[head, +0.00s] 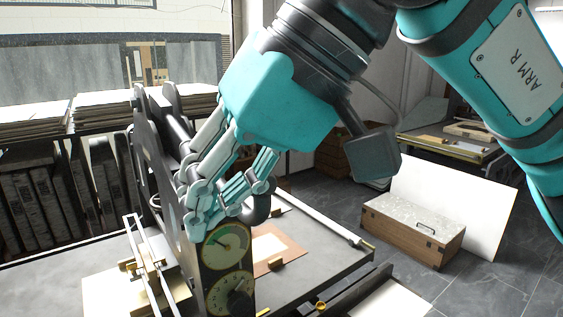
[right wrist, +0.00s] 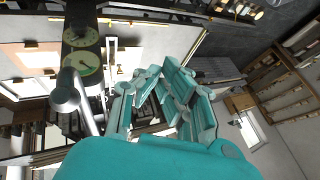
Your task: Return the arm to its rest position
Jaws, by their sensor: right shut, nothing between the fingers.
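My right arm (head: 490,65), teal and labelled "ARM R", comes in from the upper right. Its right gripper (head: 222,203) points down and left and is shut and empty. In the head view its fingers overlap the dark press frame beside a panel with two round dials (head: 226,262); I cannot tell whether they touch it. In the right wrist view the gripper (right wrist: 165,80) shows with nothing held, and the dial panel (right wrist: 80,45) is to its left. My left gripper is not in view.
The press bed (head: 325,262) lies below the gripper, with a brown-edged sheet (head: 275,246) on it. Racks of dark slabs (head: 45,195) stand at left. A wooden box with a stone top (head: 412,225) and a white board (head: 470,205) stand on the floor at right.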

